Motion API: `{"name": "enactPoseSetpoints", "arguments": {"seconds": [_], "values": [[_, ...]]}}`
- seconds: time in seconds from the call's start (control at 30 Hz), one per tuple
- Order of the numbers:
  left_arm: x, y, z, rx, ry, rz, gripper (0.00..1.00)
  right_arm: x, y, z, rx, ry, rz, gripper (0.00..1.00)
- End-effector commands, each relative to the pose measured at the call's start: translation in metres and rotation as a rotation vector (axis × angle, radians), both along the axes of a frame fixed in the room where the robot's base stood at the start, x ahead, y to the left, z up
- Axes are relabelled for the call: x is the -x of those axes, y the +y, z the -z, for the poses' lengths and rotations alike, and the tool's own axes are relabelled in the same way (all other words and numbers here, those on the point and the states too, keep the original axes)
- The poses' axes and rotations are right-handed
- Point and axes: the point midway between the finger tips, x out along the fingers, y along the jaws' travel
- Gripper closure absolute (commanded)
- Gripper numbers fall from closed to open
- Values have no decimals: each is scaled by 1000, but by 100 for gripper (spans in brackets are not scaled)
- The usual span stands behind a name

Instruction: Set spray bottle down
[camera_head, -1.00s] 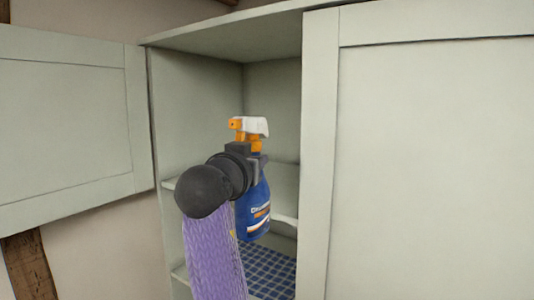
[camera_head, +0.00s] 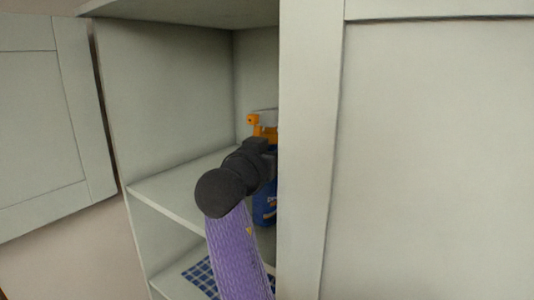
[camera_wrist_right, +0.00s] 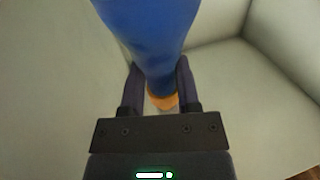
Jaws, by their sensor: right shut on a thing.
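The spray bottle (camera_head: 264,207) has a blue body with an orange and white trigger head. In the head view it is upright inside the open cabinet, partly hidden by my gripper and by the closed door panel on the right. My right gripper (camera_head: 264,153) is shut on the bottle near its neck. The right wrist view shows the gripper's two fingers (camera_wrist_right: 158,80) on either side of the blue bottle (camera_wrist_right: 150,30). The bottle's base is hidden, so I cannot tell if it touches the shelf (camera_head: 165,187). My left gripper is not in view.
A closed cabinet door (camera_head: 430,160) fills the right side. An open door (camera_head: 45,130) stands at the left. The visible left part of the middle shelf is bare. A blue checked cloth (camera_head: 198,278) lies on the lower shelf.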

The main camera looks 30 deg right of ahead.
Motion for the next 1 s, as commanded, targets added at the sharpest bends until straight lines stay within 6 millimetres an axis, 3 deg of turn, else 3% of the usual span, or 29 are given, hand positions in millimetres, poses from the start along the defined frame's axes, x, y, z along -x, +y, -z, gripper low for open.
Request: {"name": "enactPoseSetpoints", "arguments": {"seconds": [0.1, 0.43, 0.47, 0.6, 0.9, 1.0], "values": [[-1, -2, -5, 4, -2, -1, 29, 0, 0, 10, 3, -2, 0, 100], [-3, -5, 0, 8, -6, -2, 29, 0, 0, 16, 2, -4, -1, 100], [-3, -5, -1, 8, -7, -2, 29, 0, 0, 15, 0, -1, 0, 53], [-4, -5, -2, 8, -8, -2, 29, 0, 0, 15, 0, -1, 0, 24], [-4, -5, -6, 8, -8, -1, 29, 0, 0, 11, 1, -2, 0, 24], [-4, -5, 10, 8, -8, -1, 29, 9, 14, 16, -1, -7, -4, 24]]}}
